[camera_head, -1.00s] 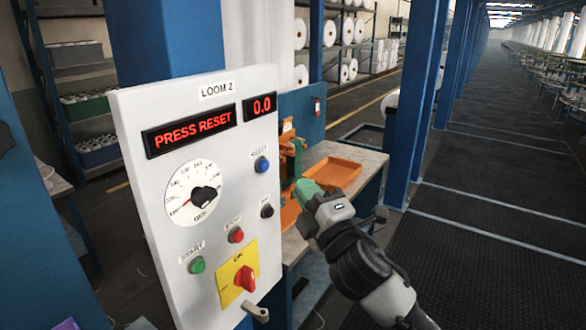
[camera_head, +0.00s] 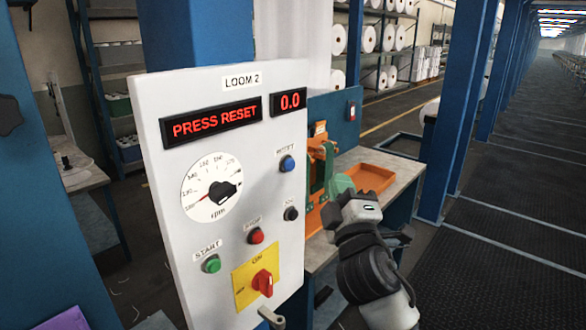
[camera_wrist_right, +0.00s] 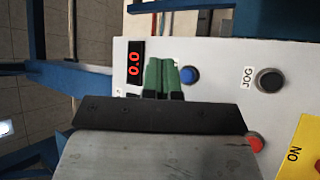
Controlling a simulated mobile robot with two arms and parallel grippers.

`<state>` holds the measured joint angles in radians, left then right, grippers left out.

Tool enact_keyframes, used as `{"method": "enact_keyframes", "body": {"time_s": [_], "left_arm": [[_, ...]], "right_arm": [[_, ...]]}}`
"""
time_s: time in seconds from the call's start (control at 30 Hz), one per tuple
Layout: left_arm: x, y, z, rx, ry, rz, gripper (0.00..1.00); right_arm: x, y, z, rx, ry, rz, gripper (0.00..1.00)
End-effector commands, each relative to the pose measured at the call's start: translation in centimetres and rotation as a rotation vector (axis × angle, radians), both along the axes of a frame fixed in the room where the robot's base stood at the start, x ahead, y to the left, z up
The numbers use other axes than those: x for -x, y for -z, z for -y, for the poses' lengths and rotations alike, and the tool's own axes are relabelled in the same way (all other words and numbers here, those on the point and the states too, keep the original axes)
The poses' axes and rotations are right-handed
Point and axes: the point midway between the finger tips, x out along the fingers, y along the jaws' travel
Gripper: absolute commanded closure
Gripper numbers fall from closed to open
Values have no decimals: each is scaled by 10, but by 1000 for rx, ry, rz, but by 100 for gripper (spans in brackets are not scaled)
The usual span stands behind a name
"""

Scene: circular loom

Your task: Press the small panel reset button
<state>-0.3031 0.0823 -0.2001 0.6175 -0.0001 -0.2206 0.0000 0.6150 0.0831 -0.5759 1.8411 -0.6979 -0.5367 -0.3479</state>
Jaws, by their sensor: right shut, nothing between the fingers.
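The white control panel (camera_head: 225,190) stands in front of me, labelled LOOM 2, and its red display reads PRESS RESET. The blue reset button (camera_head: 287,163) is on the panel's upper right, below its label; it also shows in the right wrist view (camera_wrist_right: 190,75), just right of the fingertips. My right gripper (camera_head: 342,184) has green fingers and is to the right of the panel, apart from the button in the head view. In the right wrist view its fingers (camera_wrist_right: 160,76) are together and empty, and partly cover the panel. My left gripper is not in view.
Other controls are close by: a black jog button (camera_head: 291,214), a red stop button (camera_head: 255,236), a green start button (camera_head: 211,264) and a red rotary switch (camera_head: 263,283). A bench with an orange tray (camera_head: 371,178) stands behind. A blue post (camera_head: 455,110) is at right.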

Motion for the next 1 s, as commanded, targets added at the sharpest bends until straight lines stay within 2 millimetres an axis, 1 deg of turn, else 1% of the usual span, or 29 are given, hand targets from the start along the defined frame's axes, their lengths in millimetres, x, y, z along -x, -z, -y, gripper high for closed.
{"method": "enact_keyframes", "body": {"time_s": [0.03,0.2,0.43,0.63,1.0], "left_arm": [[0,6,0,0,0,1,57],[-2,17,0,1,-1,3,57],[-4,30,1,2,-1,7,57],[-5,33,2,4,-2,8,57],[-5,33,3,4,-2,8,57]], "right_arm": [[-4,2,-7,-2,-3,0,100],[-19,3,-28,-1,-3,0,100],[-34,2,-49,0,-2,1,100],[-40,1,-57,0,-2,0,100],[-41,0,-58,1,-2,1,100]]}}
